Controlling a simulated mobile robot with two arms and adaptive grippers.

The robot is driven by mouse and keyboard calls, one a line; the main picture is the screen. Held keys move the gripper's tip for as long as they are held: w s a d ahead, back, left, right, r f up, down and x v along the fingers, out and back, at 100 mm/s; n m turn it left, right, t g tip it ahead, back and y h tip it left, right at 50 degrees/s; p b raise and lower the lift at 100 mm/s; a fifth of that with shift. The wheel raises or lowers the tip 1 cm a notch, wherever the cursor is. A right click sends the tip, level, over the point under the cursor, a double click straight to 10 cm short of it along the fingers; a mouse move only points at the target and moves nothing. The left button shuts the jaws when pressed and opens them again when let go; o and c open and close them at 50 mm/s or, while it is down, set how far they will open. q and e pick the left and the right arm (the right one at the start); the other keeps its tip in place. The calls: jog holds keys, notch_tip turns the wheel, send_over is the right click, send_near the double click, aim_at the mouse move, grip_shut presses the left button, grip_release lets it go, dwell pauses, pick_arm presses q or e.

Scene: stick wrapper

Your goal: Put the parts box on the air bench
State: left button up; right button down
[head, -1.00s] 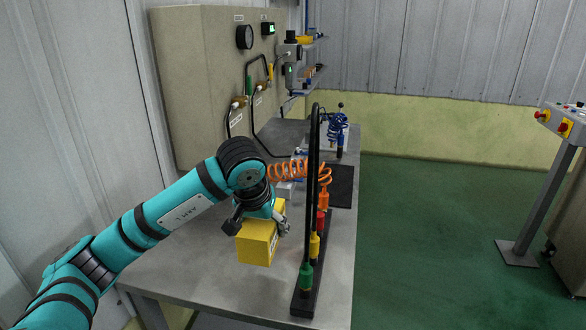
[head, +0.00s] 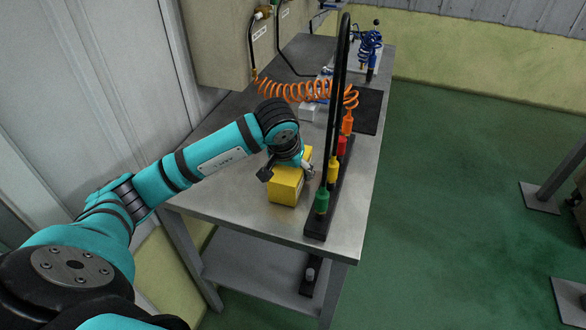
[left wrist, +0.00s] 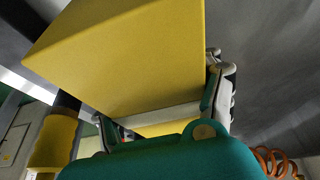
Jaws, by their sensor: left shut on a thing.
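The parts box is a plain yellow block (head: 286,187) over the near part of the grey metal air bench (head: 245,213). My left gripper (head: 286,172) is shut on it from behind and above, one finger at each side. In the left wrist view the yellow box (left wrist: 130,55) fills the upper middle between the fingers (left wrist: 160,115). The box is at or just above the bench top; I cannot tell whether its underside touches. My right gripper is not in view.
Just right of the box stands a black rack (head: 318,226) with green, yellow, red and orange connectors and tall black hoses. An orange coiled hose (head: 295,91) and a dark mat (head: 367,112) lie farther back. The bench's front-left corner is bare.

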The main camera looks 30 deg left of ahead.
pick_arm(q)
jog(key=shift+f, duration=0.1)
jog(key=o, duration=1.8)
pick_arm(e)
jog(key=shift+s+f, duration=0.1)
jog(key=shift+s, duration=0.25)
pick_arm(q)
jog(key=v, duration=1.2)
jog(key=shift+d, duration=0.1)
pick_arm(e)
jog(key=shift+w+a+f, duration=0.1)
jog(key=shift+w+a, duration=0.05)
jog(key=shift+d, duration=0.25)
